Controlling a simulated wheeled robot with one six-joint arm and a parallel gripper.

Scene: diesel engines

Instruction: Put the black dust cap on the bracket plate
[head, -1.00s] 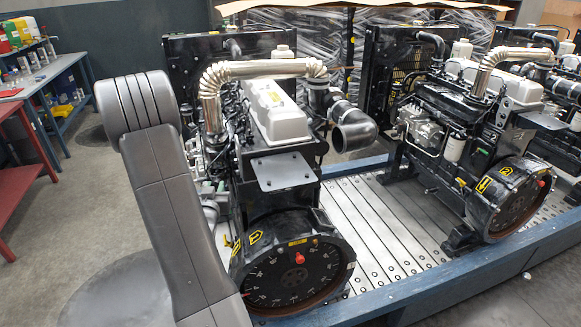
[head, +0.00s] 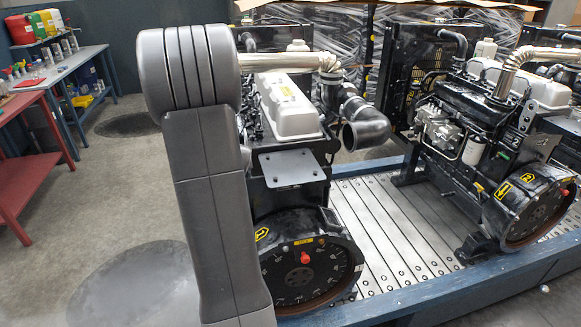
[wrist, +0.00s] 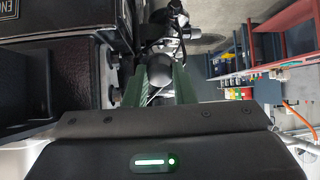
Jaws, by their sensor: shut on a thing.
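The bracket plate (head: 291,168) is a flat grey plate with small holes, on the front of the near engine, below the white valve cover. In the wrist view, my gripper (wrist: 166,82) shows two green fingers shut on a dark rounded thing, which looks like the black dust cap (wrist: 162,68). Its full shape is partly hidden by the fingers. In the head view my gripper and the cap are hidden behind my grey arm. The plate's top is bare, and my arm stands just left of it.
The near engine has a black elbow hose (head: 366,132) right of the plate and a round flywheel housing (head: 306,258) below. A second engine (head: 470,130) stands on the slatted pallet (head: 385,240) at right.

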